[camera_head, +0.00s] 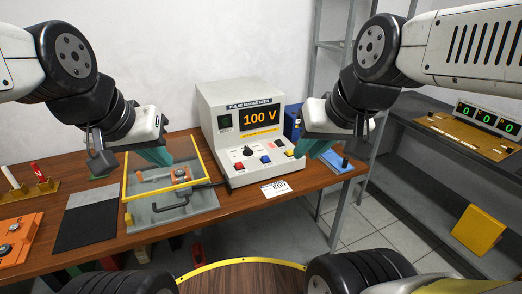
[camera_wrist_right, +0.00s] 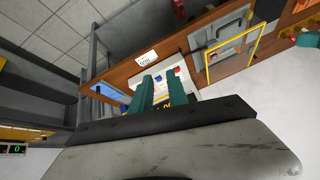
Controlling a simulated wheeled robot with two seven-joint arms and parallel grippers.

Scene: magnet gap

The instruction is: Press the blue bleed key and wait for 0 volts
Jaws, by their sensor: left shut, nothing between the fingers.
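The white pulse magnetizer (camera_head: 240,108) stands on the wooden bench and its orange display (camera_head: 260,116) reads 100 V. The blue key (camera_head: 266,159) is on its sloped front panel, right of a red key (camera_head: 239,167) and a black knob. No finger covers the blue key in the head view. My right gripper (camera_head: 322,149) hangs right of the panel, apart from the keys. In the right wrist view its two teal fingers (camera_wrist_right: 161,82) are spread, with the panel showing between them. My left gripper (camera_head: 160,153) is shut and empty above the yellow-framed fixture.
The fixture (camera_head: 205,198) with a yellow guard frame lies left of the magnetizer. A blue tray (camera_head: 343,164) is at the bench's right end. A grey shelf with three green zeros (camera_head: 488,118) stands at right.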

